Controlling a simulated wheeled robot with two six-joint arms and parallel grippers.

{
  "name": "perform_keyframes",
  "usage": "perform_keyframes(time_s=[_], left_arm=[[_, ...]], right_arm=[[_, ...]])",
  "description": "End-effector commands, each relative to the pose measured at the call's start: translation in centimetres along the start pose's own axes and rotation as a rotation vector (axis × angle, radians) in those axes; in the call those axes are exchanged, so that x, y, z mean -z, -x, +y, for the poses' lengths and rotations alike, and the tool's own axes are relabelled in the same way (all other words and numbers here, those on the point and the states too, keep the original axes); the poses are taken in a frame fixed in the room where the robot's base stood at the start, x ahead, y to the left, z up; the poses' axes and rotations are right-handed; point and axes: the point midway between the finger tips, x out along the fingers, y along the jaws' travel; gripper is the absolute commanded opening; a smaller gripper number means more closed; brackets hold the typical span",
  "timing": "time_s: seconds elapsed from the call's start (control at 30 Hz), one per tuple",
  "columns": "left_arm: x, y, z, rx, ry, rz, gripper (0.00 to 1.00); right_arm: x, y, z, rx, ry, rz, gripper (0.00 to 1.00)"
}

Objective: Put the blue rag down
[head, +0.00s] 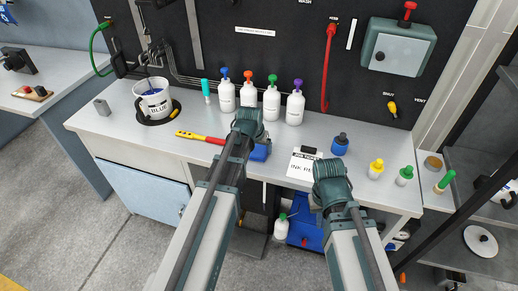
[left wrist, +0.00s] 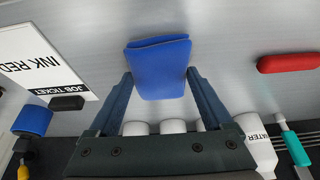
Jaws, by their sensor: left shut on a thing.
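The blue rag (head: 260,153) is a small folded cloth over the grey bench, partly hidden by my left arm in the head view. In the left wrist view the rag (left wrist: 160,75) sits between the two fingers of my left gripper (left wrist: 160,88), which is shut on it. The bench top (left wrist: 210,25) lies behind the rag; I cannot tell whether they touch. My right gripper (head: 330,170) is over the bench's front edge, beside the job ticket (head: 302,166). Its fingers are hidden, so I cannot tell whether it is open.
Several white bottles with coloured caps (head: 271,103) stand behind my left gripper.

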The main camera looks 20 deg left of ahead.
Motion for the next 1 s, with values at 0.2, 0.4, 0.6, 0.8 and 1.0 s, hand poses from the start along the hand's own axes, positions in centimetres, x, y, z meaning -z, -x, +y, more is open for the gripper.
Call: perform_keyframes(time_s=[0.2,0.4,0.6,0.8,1.0], left_arm=[[-0.1,-0.2,0.0,0.000,0.000,0.000,1.00],[-0.1,-0.2,0.0,0.000,0.000,0.000,1.00],[0.1,0.3,0.0,0.000,0.000,0.000,1.00],[0.1,2.2,0.0,0.000,0.000,0.000,1.00],[0.2,5.3,0.0,0.000,0.000,0.000,1.00]], right_arm=[[0.0,-0.3,0.0,0.000,0.000,0.000,0.00],[0.0,-0.2,0.0,0.000,0.000,0.000,0.00],[0.0,0.3,0.0,0.000,0.000,0.000,0.00],[-0.1,2.1,0.2,0.000,0.000,0.000,0.00],[-0.3,4.9,0.5,0.000,0.000,0.000,0.00]])
